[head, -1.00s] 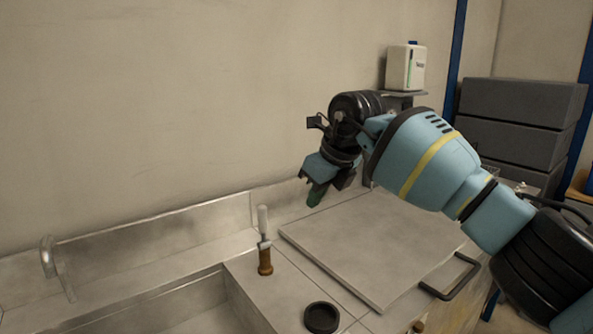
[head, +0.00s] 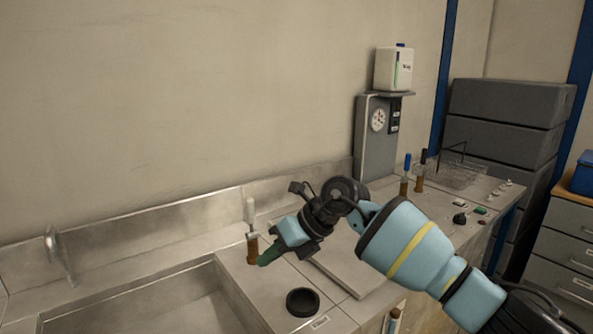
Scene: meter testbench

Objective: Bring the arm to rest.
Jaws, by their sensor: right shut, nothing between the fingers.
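My right arm (head: 405,250) comes in from the lower right, blue with a yellow band. Its gripper (head: 268,257) is shut and empty, with dark green fingertips pointing left and slightly down. In the picture the fingertips are close to the brown base of a white-handled tool (head: 250,212); whether they touch I cannot tell. The arm hides much of the flat grey plate (head: 335,262) on the bench. My left gripper is not in view.
A black round cup (head: 302,302) stands in front of the gripper, beside a sink (head: 170,312). A grey meter column (head: 376,150) bears a white canister (head: 393,69). Blue- and dark-handled tools, a wire rack (head: 460,174) and small parts stand at right. Grey boxes (head: 505,130) are stacked behind.

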